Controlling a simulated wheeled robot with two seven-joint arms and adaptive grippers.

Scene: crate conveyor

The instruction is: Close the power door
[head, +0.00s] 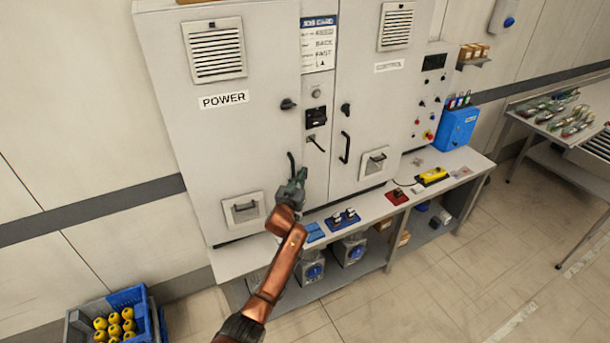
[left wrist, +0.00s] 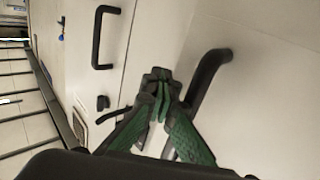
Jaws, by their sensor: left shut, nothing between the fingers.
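The power door (head: 225,130) is the left, light grey cabinet door with the label POWER, and it looks flush with the cabinet front. Its black bar handle (head: 291,163) is near the door's right edge, and it shows large in the left wrist view (left wrist: 207,82). A black knob (head: 288,104) sits above the handle. My left gripper (head: 299,176) is shut and empty at the handle's lower end. In the left wrist view the green fingers (left wrist: 159,85) are together beside the handle; whether they touch it I cannot tell. My right gripper is not in view.
The control door (head: 385,110) stands to the right, with its own handle (head: 345,147). A narrow panel with a lever (head: 316,144) lies between the doors. The bench ledge (head: 245,257) below holds blue and red trays. A crate of yellow items (head: 152,322) is on the floor.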

